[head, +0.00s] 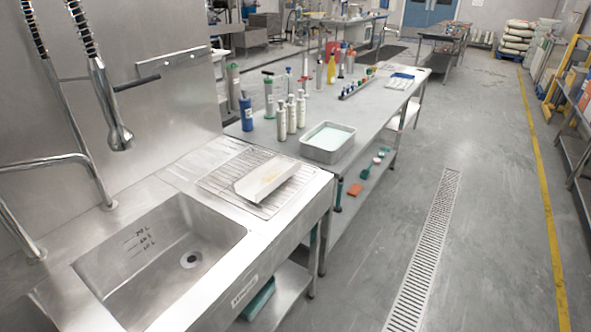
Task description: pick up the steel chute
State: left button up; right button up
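Neither of my grippers shows in the head view.
The sink basin (160,262) is empty, with a tap (60,165) and a hanging spray hose (118,130) over it. Behind the drainboard, a table holds a tray (328,143) of pale liquid and several bottles (291,115). The floor (480,200) at right is clear.

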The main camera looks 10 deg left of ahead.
aim_at(257, 183)
jog(key=z, duration=0.2)
jog(key=i, duration=1.25)
jog(key=u, duration=0.1)
